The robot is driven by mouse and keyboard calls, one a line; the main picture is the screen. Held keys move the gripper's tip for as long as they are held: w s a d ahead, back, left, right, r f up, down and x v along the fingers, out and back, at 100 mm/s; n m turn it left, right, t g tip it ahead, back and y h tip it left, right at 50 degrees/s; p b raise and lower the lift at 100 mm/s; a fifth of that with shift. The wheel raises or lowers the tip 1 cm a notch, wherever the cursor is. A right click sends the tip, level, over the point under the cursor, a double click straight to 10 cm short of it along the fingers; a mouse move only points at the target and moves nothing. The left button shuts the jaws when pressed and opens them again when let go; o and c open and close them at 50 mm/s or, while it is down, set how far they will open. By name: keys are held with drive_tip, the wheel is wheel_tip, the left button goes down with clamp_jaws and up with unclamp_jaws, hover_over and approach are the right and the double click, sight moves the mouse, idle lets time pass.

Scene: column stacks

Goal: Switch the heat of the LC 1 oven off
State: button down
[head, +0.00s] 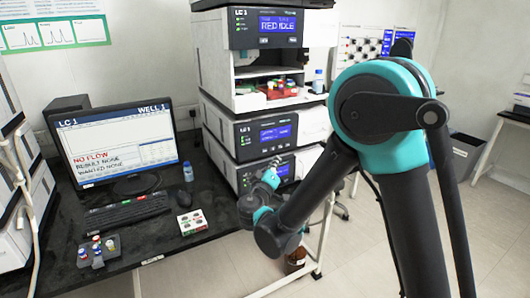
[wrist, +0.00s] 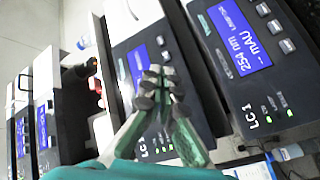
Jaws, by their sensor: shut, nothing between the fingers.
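The LC 1 stack has several dark-fronted modules with lit blue screens. I cannot read which front is the oven's. My gripper (head: 271,168) is shut and empty, in front of the stack's lower modules in the head view. In the wrist view my gripper (wrist: 155,88) overlaps the front of a module with a blue screen (wrist: 138,66); contact cannot be told. Beside it, a module labelled LC 1 (wrist: 252,75) shows "254 nm" and "mAU". In the head view a middle module (head: 262,133) is clear, and a lower module (head: 248,181) is partly hidden by my gripper.
The bench (head: 90,268) holds a monitor (head: 115,145) reading "NO FLOW", a keyboard (head: 126,211) and a vial rack (head: 98,252).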

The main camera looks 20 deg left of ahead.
sight(270, 148)
drive_tip(key=shift+w+a, duration=1.55)
drive_tip(key=shift+a, duration=0.2)
drive_tip(key=shift+w+a, duration=0.25)
drive_tip(key=shift+a, duration=0.05)
drive_tip(key=shift+w+a, duration=0.3)
drive_tip(key=shift+a, duration=0.05)
idle(1.0)
drive_tip(key=shift+s+d, duration=0.6)
drive_tip(key=shift+d, duration=0.05)
idle(0.4)
drive_tip(key=s+d, duration=0.3)
drive_tip(key=shift+s+d, duration=0.1)
drive_tip(key=shift+d, duration=0.3)
